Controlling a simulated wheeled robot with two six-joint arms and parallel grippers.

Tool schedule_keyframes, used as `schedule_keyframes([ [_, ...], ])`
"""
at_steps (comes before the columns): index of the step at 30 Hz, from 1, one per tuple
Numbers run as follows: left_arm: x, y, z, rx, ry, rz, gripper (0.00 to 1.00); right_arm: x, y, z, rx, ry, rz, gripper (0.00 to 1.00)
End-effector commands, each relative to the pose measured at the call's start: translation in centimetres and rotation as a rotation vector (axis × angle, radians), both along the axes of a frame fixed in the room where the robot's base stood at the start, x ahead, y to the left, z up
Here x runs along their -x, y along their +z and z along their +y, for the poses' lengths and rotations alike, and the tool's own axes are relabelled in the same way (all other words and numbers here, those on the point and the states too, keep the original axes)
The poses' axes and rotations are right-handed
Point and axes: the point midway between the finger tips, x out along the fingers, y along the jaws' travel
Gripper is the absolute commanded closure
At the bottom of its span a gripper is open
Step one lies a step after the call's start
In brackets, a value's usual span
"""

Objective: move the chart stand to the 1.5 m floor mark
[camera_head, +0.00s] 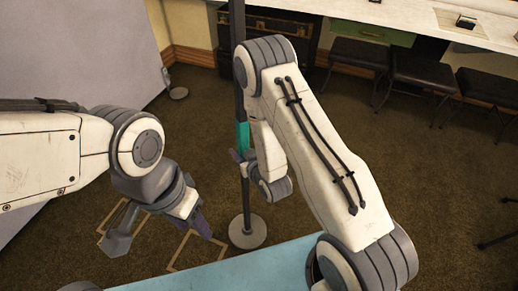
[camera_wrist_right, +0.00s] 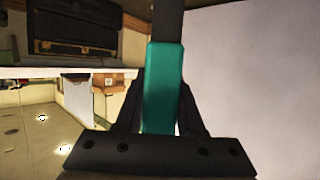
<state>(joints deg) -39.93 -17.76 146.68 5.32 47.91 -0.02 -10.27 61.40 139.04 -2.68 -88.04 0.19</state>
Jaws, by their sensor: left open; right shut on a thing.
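The chart stand (camera_head: 247,231) is a dark upright pole with a teal grip section and a round pale base on the carpet. My right gripper (camera_head: 243,157) is shut on the teal grip (camera_wrist_right: 163,85), which fills the space between its fingers in the right wrist view. The pole's top is out of view. My left gripper (camera_head: 158,232) is open and empty, low and left of the base. Tan tape outlines (camera_head: 178,252) mark the floor left of the base, partly hidden by my left gripper. No distance label is readable.
A large pale panel (camera_head: 85,60) stands at the left, with its foot (camera_head: 178,93) on the carpet. Dark stools (camera_head: 425,72) stand under a white counter (camera_head: 400,17) at the back right. A light blue surface (camera_head: 250,272) lies at the front.

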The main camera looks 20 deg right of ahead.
Motion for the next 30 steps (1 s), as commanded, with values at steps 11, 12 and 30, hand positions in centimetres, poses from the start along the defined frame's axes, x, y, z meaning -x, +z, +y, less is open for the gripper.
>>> schedule_keyframes([
  [11,0.0,-0.8,0.0,0.000,0.000,0.000,0.50,-0.8,-1.5,13.7,-0.010,0.310,-0.008,1.00],
  [12,0.0,-0.9,0.0,0.000,0.000,0.000,0.50,-0.6,-1.6,15.2,-0.009,0.343,-0.008,1.00],
  [30,0.0,-1.7,0.0,0.000,0.000,0.000,0.50,3.8,-2.2,30.2,0.012,0.674,-0.014,1.00],
])
